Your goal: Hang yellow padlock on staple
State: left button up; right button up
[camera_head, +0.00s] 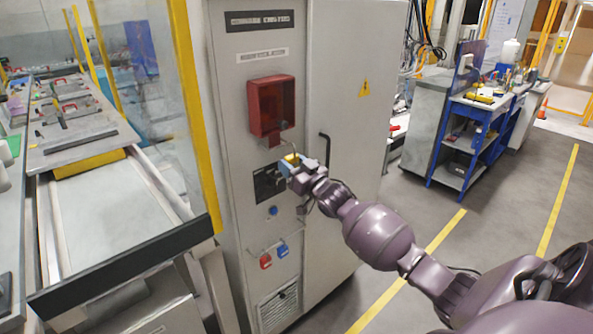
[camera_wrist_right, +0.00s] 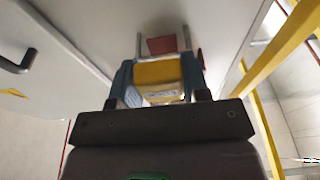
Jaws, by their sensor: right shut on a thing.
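The yellow padlock (camera_head: 291,158) is held up in front of the grey cabinet, just below the red box. My right gripper (camera_head: 289,167) is shut on it, with bluish fingertips on its sides. In the right wrist view the yellow padlock body (camera_wrist_right: 158,72) sits between the two blue fingers of my right gripper (camera_wrist_right: 158,80). A dark plate (camera_head: 264,187) on the cabinet front is right behind and beside the gripper. I cannot make out the staple clearly; the gripper partly covers this area. My left gripper is not in view.
A red open-fronted box (camera_head: 257,107) is fixed above the gripper. A red padlock (camera_head: 265,261) and a blue padlock (camera_head: 283,250) hang lower on a rail. A black door handle (camera_head: 325,148) is close on the right. A yellow-edged clear guard (camera_head: 195,110) stands left.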

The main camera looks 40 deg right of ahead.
jog(key=shift+w+a+f+b, duration=0.1)
jog(key=shift+w+f+b, duration=0.15)
jog(key=shift+w+b, duration=0.6)
jog(key=shift+w+a+f+b, duration=0.1)
jog(key=shift+w+f+b, duration=0.1)
jog(key=shift+w+b, duration=0.6)
jog(key=shift+w+f+b, duration=0.25)
jog(key=shift+w+b, duration=0.35)
jog(key=shift+w, duration=0.45)
jog(key=o, duration=1)
jog(key=shift+f, duration=0.1)
